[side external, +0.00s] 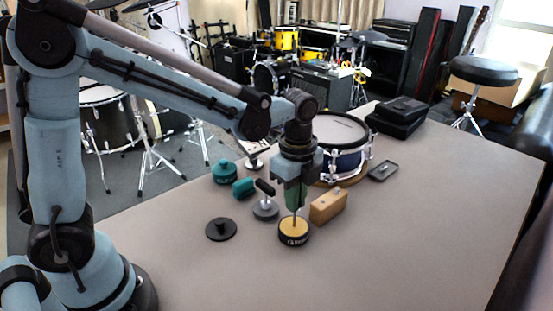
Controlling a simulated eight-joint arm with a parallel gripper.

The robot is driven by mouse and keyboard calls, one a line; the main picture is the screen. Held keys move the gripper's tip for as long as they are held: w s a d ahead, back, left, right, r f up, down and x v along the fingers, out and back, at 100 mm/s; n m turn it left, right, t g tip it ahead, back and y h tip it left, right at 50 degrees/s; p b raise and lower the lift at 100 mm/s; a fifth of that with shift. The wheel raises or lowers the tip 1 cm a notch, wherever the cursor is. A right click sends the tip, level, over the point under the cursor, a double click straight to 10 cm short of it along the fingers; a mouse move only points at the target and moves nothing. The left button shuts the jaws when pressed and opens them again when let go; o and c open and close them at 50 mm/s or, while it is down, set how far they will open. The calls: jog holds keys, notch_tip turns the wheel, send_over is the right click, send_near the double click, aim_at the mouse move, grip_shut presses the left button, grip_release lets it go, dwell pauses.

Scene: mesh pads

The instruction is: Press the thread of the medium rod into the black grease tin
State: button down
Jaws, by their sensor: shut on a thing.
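The black grease tin (293,239) stands on the table, with a yellow-orange top face and pale lettering on its side. My gripper (295,198) points straight down above it, shut on the green handle of a rod. This looks like the medium rod (295,217). Its thin shaft runs down, close to upright, to the tin's yellow face, and its lower end appears to meet that face. How deep the thread sits cannot be told. My fingers partly hide the handle.
A wooden block (328,206) stands close right of the tin. To the left are a grey-based stand with a black-handled piece (265,209), a black disc (221,229) and teal pieces (243,187). A drum (343,160) stands behind. The table's front right is clear.

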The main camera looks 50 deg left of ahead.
dwell(0.3)
jog(key=shift+r, duration=3.5)
jog(key=shift+a, duration=0.1)
